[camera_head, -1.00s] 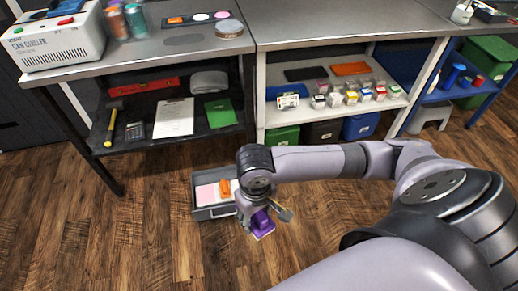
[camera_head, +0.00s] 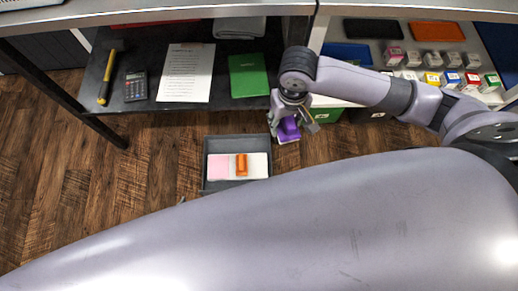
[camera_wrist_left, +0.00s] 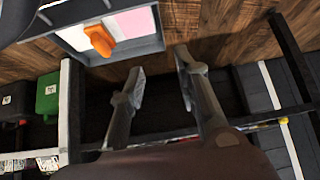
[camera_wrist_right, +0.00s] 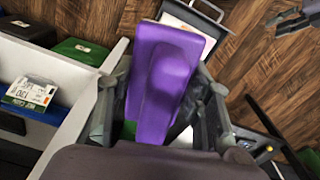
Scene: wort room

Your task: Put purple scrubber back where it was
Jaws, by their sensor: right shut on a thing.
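The purple scrubber (camera_head: 288,130) is held in my right gripper (camera_head: 294,118), right of and beyond the grey tray (camera_head: 238,144). In the right wrist view the scrubber (camera_wrist_right: 165,85) fills the space between the fingers. The tray is on the floor side of the bench and holds a pink pad (camera_head: 219,167), a white pad (camera_head: 261,165) and an orange scrubber (camera_head: 241,165). The white pad's right part is bare. My left gripper (camera_wrist_left: 160,66) is open and empty in the left wrist view, near the tray. In the head view my own arm mostly hides it.
Several small boxes stand on the right shelf. Bins are below it. Wooden floor (camera_head: 120,180) left of the tray is clear.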

